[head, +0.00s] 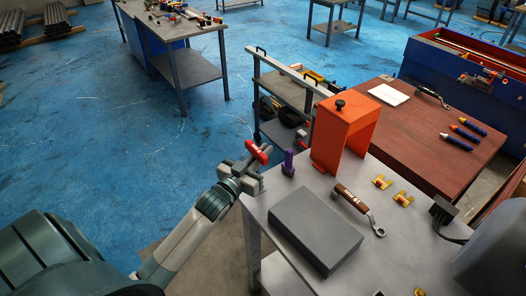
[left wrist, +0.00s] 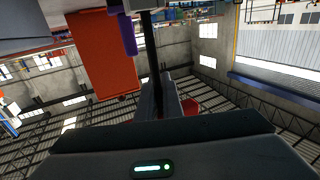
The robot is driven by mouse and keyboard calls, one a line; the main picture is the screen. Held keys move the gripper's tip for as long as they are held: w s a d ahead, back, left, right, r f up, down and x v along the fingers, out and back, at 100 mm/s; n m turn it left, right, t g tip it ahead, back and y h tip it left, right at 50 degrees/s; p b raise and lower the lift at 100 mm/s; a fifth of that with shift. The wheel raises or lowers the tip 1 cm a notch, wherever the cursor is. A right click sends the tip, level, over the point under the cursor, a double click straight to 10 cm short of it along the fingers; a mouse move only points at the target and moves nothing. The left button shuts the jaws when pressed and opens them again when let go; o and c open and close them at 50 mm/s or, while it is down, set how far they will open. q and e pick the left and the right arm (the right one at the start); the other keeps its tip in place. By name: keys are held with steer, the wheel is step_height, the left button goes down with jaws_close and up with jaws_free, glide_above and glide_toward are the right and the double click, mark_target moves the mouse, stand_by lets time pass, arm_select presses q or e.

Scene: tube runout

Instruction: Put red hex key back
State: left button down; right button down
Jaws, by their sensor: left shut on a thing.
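The red hex key (head: 258,152) is held at the tip of my left gripper (head: 250,166), just off the left corner of the grey table. Its red handle is on top, tilted; its shank is mostly hidden by the gripper in the head view. In the left wrist view, a bit of red (left wrist: 190,107) shows beside the dark finger. A purple-handled tool (head: 288,162) stands upright at the table edge, right of my gripper and apart from it. It also shows in the left wrist view (left wrist: 130,38). My right gripper is out of view.
A dark grey block (head: 315,230) and a brown-handled wrench (head: 355,202) lie on the grey table (head: 272,192). A shelf cart (head: 290,90) is behind. Brass pieces (head: 382,182) lie to the right.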

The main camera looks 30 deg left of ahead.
arm_select(q)
steer(key=shift+f+b, duration=1.05)
steer(key=shift+f, duration=0.75)
steer(key=c, duration=1.8)
jaws_free()
steer(key=shift+c, duration=0.2)
steer(key=shift+o, duration=0.6)
steer(key=o, duration=0.7)
steer(key=shift+s, duration=0.1)
